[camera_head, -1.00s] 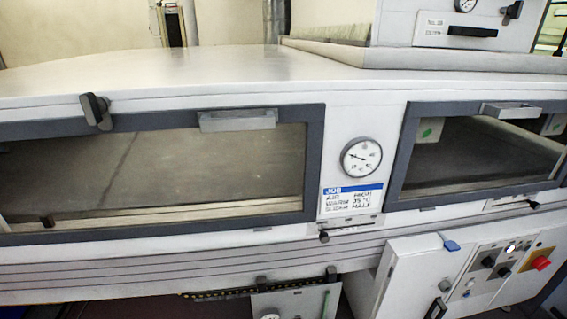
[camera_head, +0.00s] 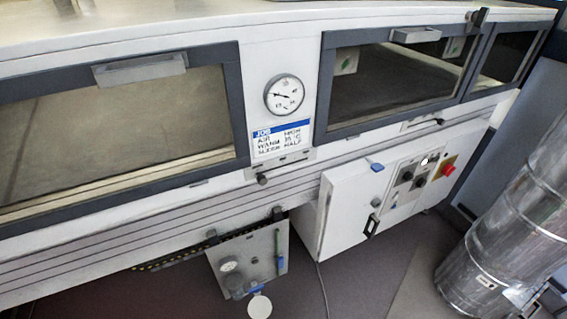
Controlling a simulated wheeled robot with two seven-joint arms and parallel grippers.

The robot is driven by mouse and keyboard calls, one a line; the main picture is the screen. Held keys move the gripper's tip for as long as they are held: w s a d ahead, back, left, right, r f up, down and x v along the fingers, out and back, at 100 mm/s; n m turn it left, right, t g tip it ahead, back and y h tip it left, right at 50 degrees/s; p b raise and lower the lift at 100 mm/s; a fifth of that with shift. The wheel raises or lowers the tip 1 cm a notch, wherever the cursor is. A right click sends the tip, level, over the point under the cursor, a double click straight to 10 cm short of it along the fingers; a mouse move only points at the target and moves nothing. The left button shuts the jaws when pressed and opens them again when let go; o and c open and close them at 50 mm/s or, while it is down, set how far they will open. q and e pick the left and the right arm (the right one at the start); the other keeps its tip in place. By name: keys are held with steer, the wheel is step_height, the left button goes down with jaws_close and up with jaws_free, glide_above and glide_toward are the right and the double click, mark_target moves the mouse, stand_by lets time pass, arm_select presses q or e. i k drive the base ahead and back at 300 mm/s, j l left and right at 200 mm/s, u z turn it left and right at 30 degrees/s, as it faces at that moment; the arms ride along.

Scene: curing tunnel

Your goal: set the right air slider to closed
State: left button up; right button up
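The right air slider is a small pale plate (camera_head: 418,125) under the right window, with a dark knob (camera_head: 440,121) at its right end. The plate's markings are too small to read. A second slider plate (camera_head: 290,161) sits below the job card, with its dark knob (camera_head: 262,180) at the left end. Neither of my grippers shows in the head view.
A round gauge (camera_head: 284,95) and a job card (camera_head: 281,139) sit between the windows. A white control cabinet (camera_head: 345,210) with knobs and a red button (camera_head: 448,170) stands below. A silver duct (camera_head: 505,240) stands at right, with open floor (camera_head: 400,262) before it.

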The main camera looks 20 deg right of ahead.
mark_target(441, 122)
steer(key=z, duration=1.75)
